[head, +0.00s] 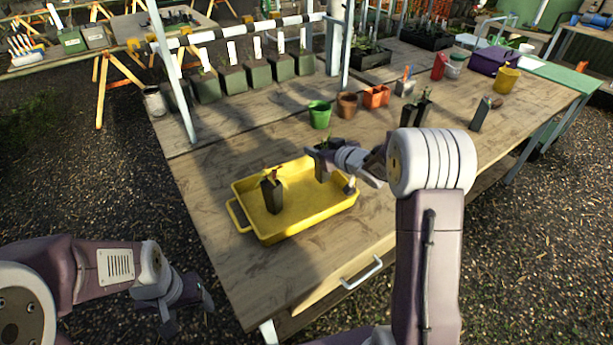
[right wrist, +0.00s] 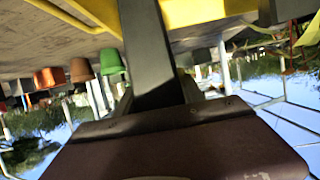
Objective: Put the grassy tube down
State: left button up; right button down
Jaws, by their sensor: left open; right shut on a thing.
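My right gripper (head: 328,160) is shut on a dark, narrow square tube (head: 320,170) at the right part of the yellow tray (head: 293,222). A little green shows at this tube's top, mostly hidden by the gripper, so its plant is unclear. In the right wrist view the held tube (right wrist: 148,50) runs between the fingers, and its foot is out of frame. I cannot tell whether it touches the tray floor. Another dark tube (head: 272,196) with a brownish-green plant stands upright in the tray's left part. My left gripper (head: 186,312) is open and empty, off the table's left front.
Green (head: 319,114), brown (head: 347,105) and orange (head: 376,96) pots stand behind the tray. More dark tubes (head: 479,115) stand to the right, near a yellow pot (head: 507,80). A striped bar (head: 240,36) on posts crosses the back. Table left of the tray is clear.

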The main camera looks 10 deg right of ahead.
notch_tip(320, 180, down, 6)
jog(key=a+b, duration=0.1)
jog(key=a, duration=0.1)
jog(key=shift+w+a+b, duration=0.25)
jog(key=shift+a+b, duration=0.1)
jog(key=shift+r, duration=0.1)
jog(key=shift+s, duration=0.1)
jog(key=c, duration=0.7)
grip_release()
jog(key=shift+f, duration=0.2)
jog(key=shift+r, duration=0.1)
